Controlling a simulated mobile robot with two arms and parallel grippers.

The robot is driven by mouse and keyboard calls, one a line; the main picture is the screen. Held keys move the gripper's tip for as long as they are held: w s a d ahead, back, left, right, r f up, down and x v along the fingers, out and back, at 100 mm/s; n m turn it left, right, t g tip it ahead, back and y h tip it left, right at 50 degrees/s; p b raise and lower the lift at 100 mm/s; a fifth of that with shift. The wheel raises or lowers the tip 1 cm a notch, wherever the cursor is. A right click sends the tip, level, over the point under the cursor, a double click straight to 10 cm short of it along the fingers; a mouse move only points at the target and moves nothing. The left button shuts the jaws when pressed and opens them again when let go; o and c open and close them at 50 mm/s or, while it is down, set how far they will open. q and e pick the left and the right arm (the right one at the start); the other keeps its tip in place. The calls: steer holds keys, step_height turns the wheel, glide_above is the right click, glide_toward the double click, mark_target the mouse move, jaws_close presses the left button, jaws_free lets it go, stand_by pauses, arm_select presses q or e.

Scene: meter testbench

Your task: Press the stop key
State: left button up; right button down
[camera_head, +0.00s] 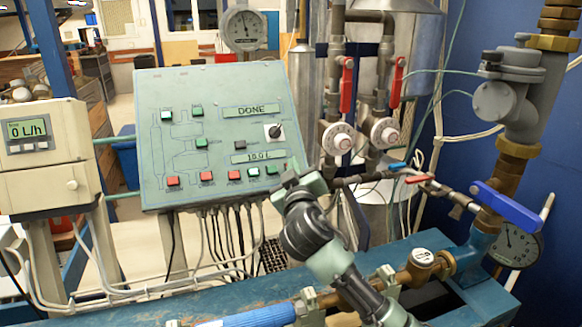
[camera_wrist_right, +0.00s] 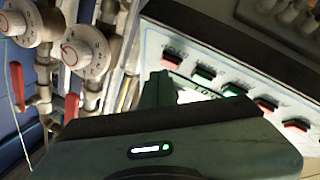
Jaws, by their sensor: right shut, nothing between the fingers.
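The green control panel (camera_head: 215,120) stands left of centre in the head view. Its bottom row has red keys (camera_head: 206,176) and green keys (camera_head: 253,172); their labels are too small to read, so I cannot tell which is the stop key. My right gripper (camera_head: 291,178) is shut and empty at the panel's lower right corner, hiding part of the row's right end. In the right wrist view its finger (camera_wrist_right: 158,88) is close to a red end key (camera_wrist_right: 172,62); I cannot tell whether they touch. The left gripper is out of view.
The panel displays read "DONE" (camera_head: 251,110) and "10.0 L" (camera_head: 252,157). A flow meter (camera_head: 43,150) showing 0 L/h stands at the left. Valves with red handles (camera_head: 347,84) and a blue-handled pipe (camera_head: 507,203) stand to the right. A blue bench (camera_head: 160,309) lies below.

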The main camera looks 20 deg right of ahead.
steer(key=shift+w+f+b, duration=0.3)
stand_by(0.5)
stand_by(0.4)
steer(key=shift+s+r+p, duration=0.55)
steer(key=shift+s+p, duration=0.05)
steer(key=shift+s, duration=0.05)
steer(key=s+r+p, duration=0.1)
steer(key=s+p, duration=0.1)
steer(key=s+r+p, duration=0.1)
steer(key=r, duration=0.1)
steer(key=shift+s+d+r+p, duration=0.1)
steer(key=shift+s+r+p, duration=0.05)
steer(key=shift+s+p, duration=0.2)
